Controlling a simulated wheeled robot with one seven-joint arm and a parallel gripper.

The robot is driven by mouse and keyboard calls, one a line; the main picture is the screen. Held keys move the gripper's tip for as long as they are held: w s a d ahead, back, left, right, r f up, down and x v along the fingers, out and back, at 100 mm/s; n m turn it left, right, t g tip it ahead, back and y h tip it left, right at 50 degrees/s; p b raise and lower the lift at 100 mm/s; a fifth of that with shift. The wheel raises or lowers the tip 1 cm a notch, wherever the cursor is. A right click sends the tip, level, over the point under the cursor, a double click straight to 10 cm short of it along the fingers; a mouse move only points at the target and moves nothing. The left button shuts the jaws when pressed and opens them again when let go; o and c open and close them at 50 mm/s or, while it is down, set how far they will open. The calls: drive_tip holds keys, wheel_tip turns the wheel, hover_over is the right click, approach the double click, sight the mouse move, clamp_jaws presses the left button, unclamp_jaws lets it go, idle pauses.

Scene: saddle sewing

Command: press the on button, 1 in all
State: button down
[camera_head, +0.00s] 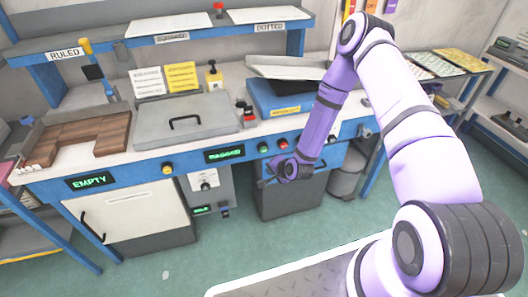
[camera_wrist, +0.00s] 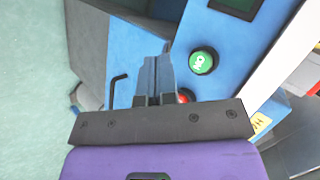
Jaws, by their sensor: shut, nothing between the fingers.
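The green "ON" button (camera_wrist: 202,61) sits in a dark ring on a blue panel in the wrist view, right of my fingertips and apart from them in the picture. In the head view the green button (camera_head: 263,147) is on the blue front edge of the bench, beside the "BAGGED" display. A red button (camera_head: 283,146) is just right of it; in the wrist view the red button (camera_wrist: 185,96) is partly hidden by my gripper. My gripper (camera_wrist: 157,62) is shut and empty. In the head view my gripper (camera_head: 264,183) is below the green button.
A yellow button (camera_head: 167,169) is farther left on the bench front. A grey panel with a dial (camera_head: 207,181) hangs under the bench. A dark cabinet (camera_head: 290,200) stands below my gripper, with a grey bin (camera_head: 347,178) to its right. The floor in front is clear.

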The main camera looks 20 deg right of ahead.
sight(263, 149)
drive_tip(key=w, duration=0.6)
drive_tip(key=shift+w, duration=0.35)
drive_tip(key=shift+w, duration=0.15)
idle(1.7)
drive_tip(key=shift+w, duration=0.3)
